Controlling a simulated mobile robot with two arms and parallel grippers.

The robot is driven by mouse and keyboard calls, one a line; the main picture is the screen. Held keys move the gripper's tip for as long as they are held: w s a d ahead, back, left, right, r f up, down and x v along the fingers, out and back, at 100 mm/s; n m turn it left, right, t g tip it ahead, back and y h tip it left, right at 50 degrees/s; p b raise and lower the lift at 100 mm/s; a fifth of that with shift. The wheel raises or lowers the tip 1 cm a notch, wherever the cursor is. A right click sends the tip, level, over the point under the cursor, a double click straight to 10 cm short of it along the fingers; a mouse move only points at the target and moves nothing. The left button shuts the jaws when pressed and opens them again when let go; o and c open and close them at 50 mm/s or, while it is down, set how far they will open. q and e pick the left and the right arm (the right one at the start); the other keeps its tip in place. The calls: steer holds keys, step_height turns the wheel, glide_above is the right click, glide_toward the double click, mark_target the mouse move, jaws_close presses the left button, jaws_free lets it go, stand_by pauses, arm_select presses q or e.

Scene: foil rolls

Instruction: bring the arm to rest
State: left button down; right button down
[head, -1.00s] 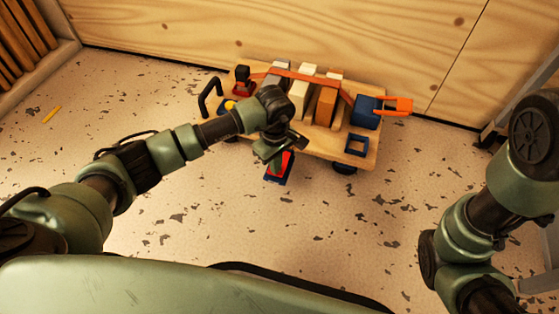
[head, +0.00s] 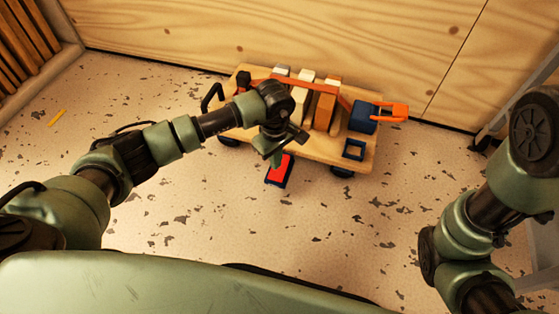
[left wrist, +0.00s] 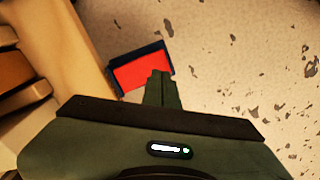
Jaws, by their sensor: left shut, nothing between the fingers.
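My left gripper (head: 270,158) is shut and empty. It hangs over the near edge of a wooden cart, just above and left of a small red and dark blue box (head: 280,170). In the left wrist view, the shut fingertips (left wrist: 160,76) point at the same box (left wrist: 141,69), overlapping its lower right edge in the picture. The box appears to lie on the floor beside the cart; no grip on it shows. My right arm stands at the right edge of the head view, and its gripper is outside the picture.
The wooden cart (head: 318,150) carries several upright white and brown blocks under an orange strap, a blue box (head: 363,117) with an orange handle (head: 395,112), and a blue square frame (head: 354,150). A wooden wall (head: 300,35) stands behind. The speckled floor (head: 330,225) in front is clear.

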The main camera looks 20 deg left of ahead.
arm_select(q)
step_height(320, 180, up, 2)
steer(key=shift+r+p, duration=0.1)
steer(key=shift+p, duration=0.5)
